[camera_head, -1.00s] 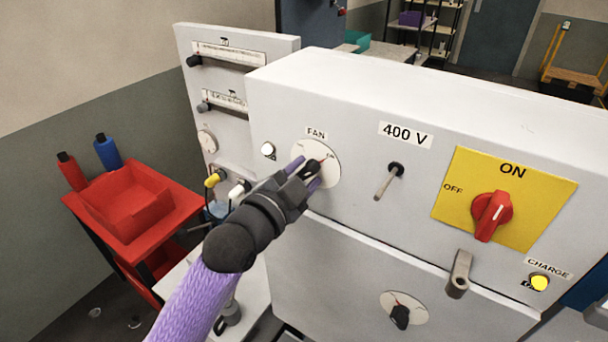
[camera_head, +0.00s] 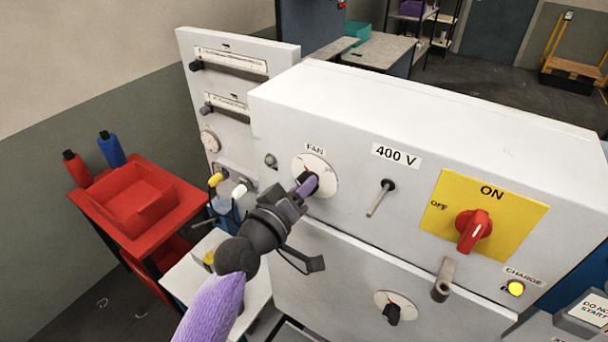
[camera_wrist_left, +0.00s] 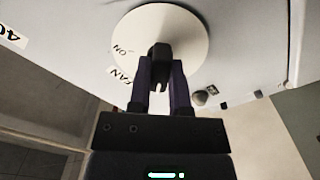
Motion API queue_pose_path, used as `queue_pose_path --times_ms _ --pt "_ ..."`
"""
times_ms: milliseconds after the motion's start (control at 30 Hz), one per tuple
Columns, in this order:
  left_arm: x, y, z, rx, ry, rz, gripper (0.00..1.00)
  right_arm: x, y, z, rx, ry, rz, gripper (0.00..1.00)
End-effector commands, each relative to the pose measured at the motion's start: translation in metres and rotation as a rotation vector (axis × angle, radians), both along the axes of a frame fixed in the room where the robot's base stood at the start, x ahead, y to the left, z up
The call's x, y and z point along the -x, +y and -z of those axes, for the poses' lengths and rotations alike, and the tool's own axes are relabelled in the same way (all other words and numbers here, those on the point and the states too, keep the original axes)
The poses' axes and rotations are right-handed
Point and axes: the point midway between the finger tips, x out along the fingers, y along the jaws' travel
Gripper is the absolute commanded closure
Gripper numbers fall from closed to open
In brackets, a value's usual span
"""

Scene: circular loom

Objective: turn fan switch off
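The fan switch is a black knob on a round white dial (camera_head: 325,173) under the FAN label, on the front of the white cabinet. My left gripper (camera_head: 307,186) is at the knob, and its purple fingers cover much of it in the head view. In the left wrist view, the black knob (camera_wrist_left: 160,58) sits between the two fingers (camera_wrist_left: 161,88), which close against its sides. The ON mark on the dial (camera_wrist_left: 190,35) shows left of the knob there. The small lamp (camera_head: 270,160) left of the dial is grey and unlit. My right gripper is out of view.
Right of the dial are a metal toggle lever (camera_head: 380,197) by the 400 V label and a red rotary switch (camera_head: 473,230) on a yellow plate. Another black knob (camera_head: 392,313) is below. Yellow and white connectors (camera_head: 216,180) stand left of my gripper.

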Motion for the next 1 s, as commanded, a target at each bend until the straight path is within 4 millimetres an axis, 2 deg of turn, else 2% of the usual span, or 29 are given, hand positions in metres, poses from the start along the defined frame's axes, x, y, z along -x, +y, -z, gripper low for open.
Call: queue_pose_path --times_ms 33,167,467,600,767,1000 --pt "0.0 0.0 0.001 -0.002 -0.002 0.0 0.68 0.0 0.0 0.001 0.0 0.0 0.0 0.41" --pt "0.0 0.0 0.001 -0.007 -0.006 -0.001 0.41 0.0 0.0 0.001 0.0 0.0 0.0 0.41" --pt "0.003 0.003 0.0 -0.012 -0.008 -0.001 0.41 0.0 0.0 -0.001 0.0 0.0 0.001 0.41" --pt "0.026 0.02 -0.001 -0.015 -0.008 -0.001 0.41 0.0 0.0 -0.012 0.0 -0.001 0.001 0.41" --pt "0.05 0.037 0.0 -0.014 -0.008 0.0 0.41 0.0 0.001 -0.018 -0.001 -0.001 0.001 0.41" --pt "0.057 0.041 0.0 -0.011 -0.01 0.0 0.41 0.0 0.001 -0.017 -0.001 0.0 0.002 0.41"
